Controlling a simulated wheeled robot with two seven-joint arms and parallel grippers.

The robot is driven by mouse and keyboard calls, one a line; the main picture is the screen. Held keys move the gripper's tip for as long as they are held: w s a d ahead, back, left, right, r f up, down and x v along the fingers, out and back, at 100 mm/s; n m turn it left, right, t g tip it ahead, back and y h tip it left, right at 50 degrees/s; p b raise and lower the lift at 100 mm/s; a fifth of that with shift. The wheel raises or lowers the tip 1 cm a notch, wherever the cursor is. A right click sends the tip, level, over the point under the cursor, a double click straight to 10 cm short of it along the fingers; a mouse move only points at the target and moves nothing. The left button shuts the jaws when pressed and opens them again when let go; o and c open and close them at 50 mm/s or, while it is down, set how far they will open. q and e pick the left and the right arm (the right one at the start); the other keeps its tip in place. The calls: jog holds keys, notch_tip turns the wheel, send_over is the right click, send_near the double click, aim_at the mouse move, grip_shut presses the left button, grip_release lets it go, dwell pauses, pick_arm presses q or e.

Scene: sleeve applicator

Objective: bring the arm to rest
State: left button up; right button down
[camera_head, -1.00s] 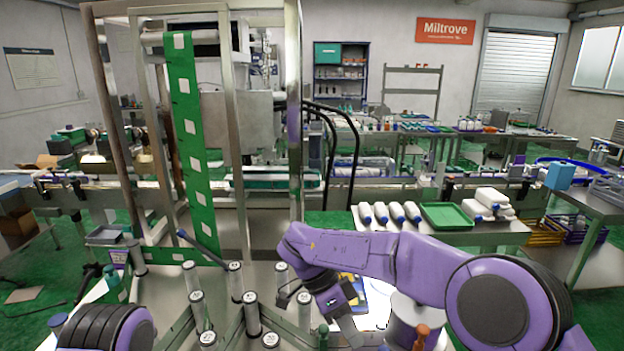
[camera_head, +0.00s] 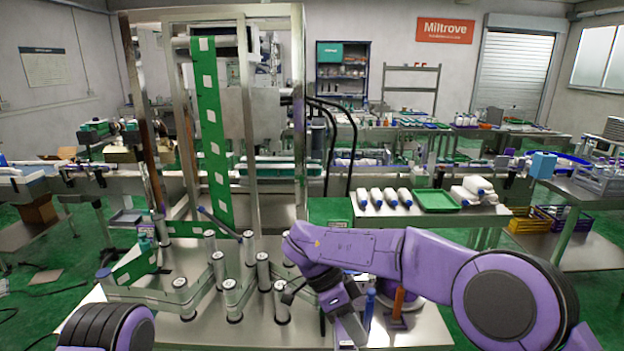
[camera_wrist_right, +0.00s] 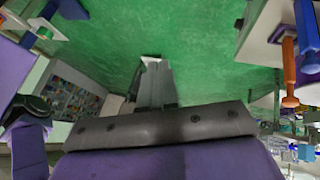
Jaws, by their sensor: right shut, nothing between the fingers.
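My right arm (camera_head: 350,252) is purple and reaches in from the right across the front of the head view. Its forearm bends down at the wrist. My right gripper (camera_head: 350,332) hangs at the bottom middle, pointing down in front of the steel machine table. In the right wrist view its grey fingers (camera_wrist_right: 156,85) are together with nothing between them, over green floor. Of my left arm only a purple and black rounded part (camera_head: 108,328) shows at the bottom left; its gripper is out of view.
The steel machine table (camera_head: 190,333) carries several upright rollers and a green film web (camera_head: 213,130) on a tall frame. An orange-handled tool (camera_head: 398,303) and a blue item (camera_head: 370,303) stand close to my right wrist. A side table with white bottles and a green tray (camera_head: 437,201) is behind.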

jog(key=w+d+f+m+t+h+b, duration=0.1)
jog(key=w+d+f+t+h, duration=0.55)
jog(key=d+t, duration=0.3)
jog(key=s+d+f+n+t+y+b, duration=0.1)
jog(key=d+f+n+t+y+b, duration=0.25)
jog(key=f, duration=0.85)
jog(key=s+d+f+n+y, duration=0.3)
jog(key=s+f+n+y, duration=0.15)
jog(key=s+f, duration=0.55)
pick_arm(q)
notch_tip(320, 180, down, 9)
jog(key=b, duration=0.4)
jog(key=shift+w+r, duration=0.15)
jog(key=shift+w, duration=0.2)
pick_arm(e)
jog(key=s+d+f+n+g, duration=0.1)
jog(key=s+d+f+g, duration=0.1)
jog(key=s, duration=0.5)
jog(key=s+d+f+n+g, duration=0.1)
jog(key=s+d+f, duration=0.1)
jog(key=s+f, duration=0.3)
jog(key=s+d+f+n+g, duration=0.1)
jog(key=s+d+f+g, duration=0.1)
jog(key=s, duration=0.9)
jog(key=shift+f+g+y, duration=0.3)
jog(key=shift+f+y, duration=0.15)
jog(key=shift+f, duration=0.4)
